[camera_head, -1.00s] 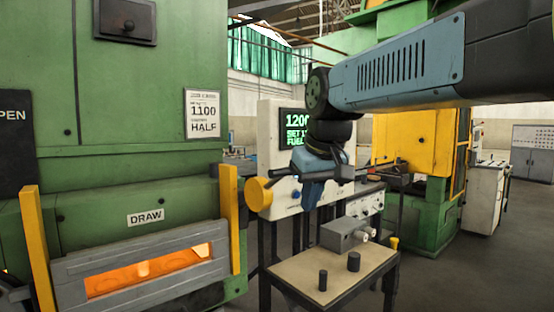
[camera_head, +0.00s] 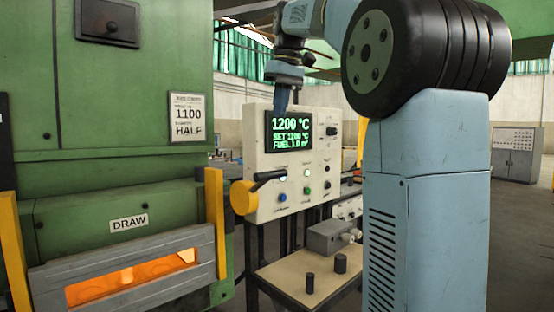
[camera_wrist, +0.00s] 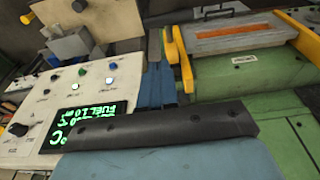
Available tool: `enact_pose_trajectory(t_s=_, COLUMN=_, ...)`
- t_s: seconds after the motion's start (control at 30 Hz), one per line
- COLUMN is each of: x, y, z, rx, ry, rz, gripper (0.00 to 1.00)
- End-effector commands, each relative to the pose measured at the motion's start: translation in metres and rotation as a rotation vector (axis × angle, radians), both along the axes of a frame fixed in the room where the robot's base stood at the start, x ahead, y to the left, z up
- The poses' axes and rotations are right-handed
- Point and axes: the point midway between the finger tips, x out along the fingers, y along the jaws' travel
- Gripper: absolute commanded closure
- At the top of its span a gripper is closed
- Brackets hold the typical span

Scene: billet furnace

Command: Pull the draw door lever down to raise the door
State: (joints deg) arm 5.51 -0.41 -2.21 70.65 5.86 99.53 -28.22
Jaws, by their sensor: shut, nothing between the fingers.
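The draw door lever is a black handle (camera_head: 270,176) on a round yellow hub (camera_head: 243,197) at the left edge of the control panel. In the head view the handle points right and slightly up. My gripper (camera_head: 281,108) is shut and empty, pointing down in front of the panel, above the lever and apart from it. In the wrist view its blue fingers (camera_wrist: 156,75) point up the picture; I cannot make out the lever handle there. The draw door (camera_head: 125,277) is a grey frame with an orange glowing slot, below the DRAW label (camera_head: 129,222). It also shows in the wrist view (camera_wrist: 240,46).
The white control panel (camera_head: 325,165) has a screen, buttons and knobs. Yellow posts (camera_head: 214,225) flank the door. A bench (camera_head: 300,278) with dark pegs and a grey box stands below the panel. The green furnace (camera_head: 140,90) fills the left.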

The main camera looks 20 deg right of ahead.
Motion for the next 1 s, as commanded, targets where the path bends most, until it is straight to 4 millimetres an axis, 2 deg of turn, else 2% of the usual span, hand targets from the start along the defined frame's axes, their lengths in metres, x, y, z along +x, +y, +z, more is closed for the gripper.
enact_pose_trajectory(t_s=0.17, x=0.003, y=0.001, z=-0.018, rx=0.000, ry=0.002, rz=0.000, gripper=1.00)
enact_pose_trajectory(t_s=0.63, x=0.018, y=0.007, z=-0.098, rx=0.000, ry=0.002, rz=-0.002, gripper=1.00)
enact_pose_trajectory(t_s=0.7, x=0.015, y=0.006, z=-0.108, rx=0.000, ry=0.001, rz=-0.003, gripper=1.00)
enact_pose_trajectory(t_s=1.0, x=0.011, y=0.004, z=-0.133, rx=-0.001, ry=0.000, rz=-0.002, gripper=1.00)
